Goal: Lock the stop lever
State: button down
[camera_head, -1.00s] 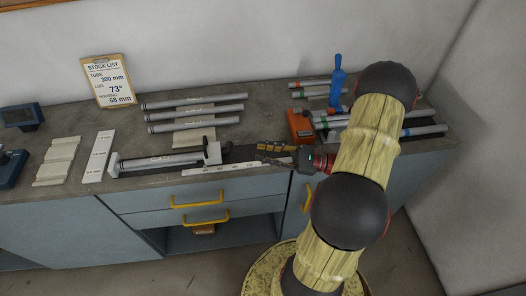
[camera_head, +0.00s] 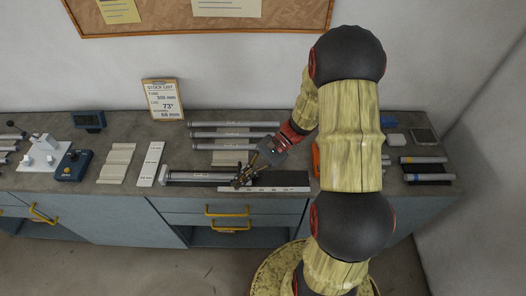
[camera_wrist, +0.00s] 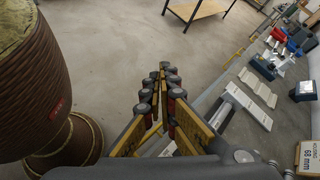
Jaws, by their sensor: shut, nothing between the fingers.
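The frame jig (camera_head: 285,179) is a dark rail along the front of the bench in the head view. A grey tube (camera_head: 205,176) lies in it against an end block (camera_head: 167,172) at the left. My gripper (camera_head: 238,183) points down and left over the jig's sliding stop, with its fingers together and empty. The stop and its lever are mostly hidden behind the fingers, so I cannot tell the lever's position or whether the fingers touch it. In the wrist view my gripper (camera_wrist: 160,72) shows its fingers closed, with floor beyond them.
A pale scale strip (camera_head: 270,189) runs along the bench's front edge. Several tubes (camera_head: 235,134) lie behind the jig. A white plate (camera_head: 150,164) and a ribbed tray (camera_head: 117,162) lie left of it. The stock list board (camera_head: 163,100) stands at the back. Yellow drawer handles (camera_head: 227,211) stick out below.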

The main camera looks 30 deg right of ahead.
jog(key=w+d+f+n+t+h+p, duration=0.1)
jog(key=w+d+n+h+p, duration=0.1)
jog(key=w+d+h, duration=0.55)
jog(key=w+d+f+n+t+h+p, duration=0.1)
jog(key=w+d+h+p, duration=0.3)
jog(key=d, duration=0.6)
jog(key=shift+h, duration=0.55)
jog(key=s+a+f, duration=0.1)
jog(key=f, duration=0.2)
jog(key=s+a+f, duration=0.1)
jog(key=f, duration=0.3)
jog(key=s+a+f, duration=0.1)
jog(key=f, duration=0.2)
jog(key=shift+f, duration=0.3)
